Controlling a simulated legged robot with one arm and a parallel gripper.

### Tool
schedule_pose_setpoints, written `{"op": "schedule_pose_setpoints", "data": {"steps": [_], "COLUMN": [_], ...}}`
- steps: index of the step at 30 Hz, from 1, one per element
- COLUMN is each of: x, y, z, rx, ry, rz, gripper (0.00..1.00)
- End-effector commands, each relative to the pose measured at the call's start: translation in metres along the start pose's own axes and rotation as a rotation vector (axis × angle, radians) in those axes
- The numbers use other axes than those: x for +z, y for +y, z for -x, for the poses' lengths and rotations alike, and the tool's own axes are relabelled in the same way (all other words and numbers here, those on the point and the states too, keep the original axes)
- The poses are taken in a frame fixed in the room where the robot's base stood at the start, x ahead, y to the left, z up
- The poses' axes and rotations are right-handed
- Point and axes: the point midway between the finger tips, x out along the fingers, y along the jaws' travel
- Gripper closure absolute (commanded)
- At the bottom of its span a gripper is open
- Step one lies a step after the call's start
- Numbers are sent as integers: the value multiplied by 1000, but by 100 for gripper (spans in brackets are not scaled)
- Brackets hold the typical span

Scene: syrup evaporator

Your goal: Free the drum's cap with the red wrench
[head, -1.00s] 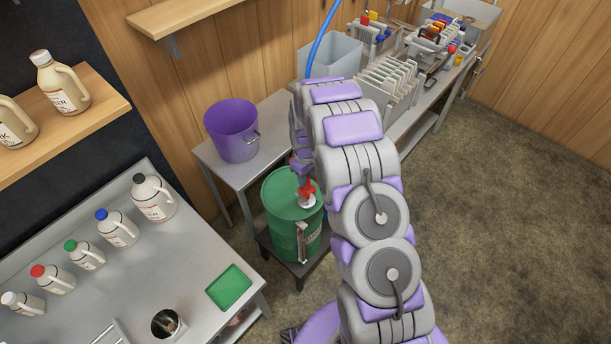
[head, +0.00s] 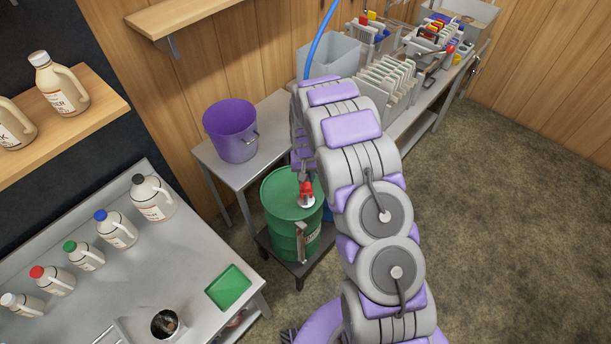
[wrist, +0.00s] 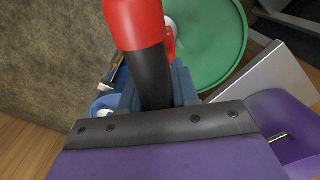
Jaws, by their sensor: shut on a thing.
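The green drum (head: 281,205) stands upright on a low dark stand, and its green top also shows in the wrist view (wrist: 222,50). The white cap (head: 307,202) is on the drum's top near its right side. The red wrench (head: 306,188) has its red end at the cap in the head view. In the wrist view the wrench (wrist: 135,22) shows a thick red and black handle. My gripper (wrist: 157,90) is shut on the black part, with a blue-grey finger on each side. The wrench's contact with the cap is mostly hidden.
A purple bucket (head: 231,130) stands on a metal table (head: 268,145) behind the drum. A steel counter (head: 190,270) with several jugs and a green tray (head: 228,287) is at the left. A long bench with racks and a grey bin (head: 335,55) runs behind my arm. Open floor (head: 490,220) lies right.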

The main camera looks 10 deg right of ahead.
Motion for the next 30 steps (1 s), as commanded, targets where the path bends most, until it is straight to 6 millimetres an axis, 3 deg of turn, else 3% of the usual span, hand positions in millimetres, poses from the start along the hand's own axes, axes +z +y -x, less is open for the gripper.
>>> {"op": "schedule_pose_setpoints", "data": {"steps": [30], "x": [-1], "y": [-1], "z": [-9], "rx": [0], "ry": [1], "rz": [5], "gripper": [100]}}
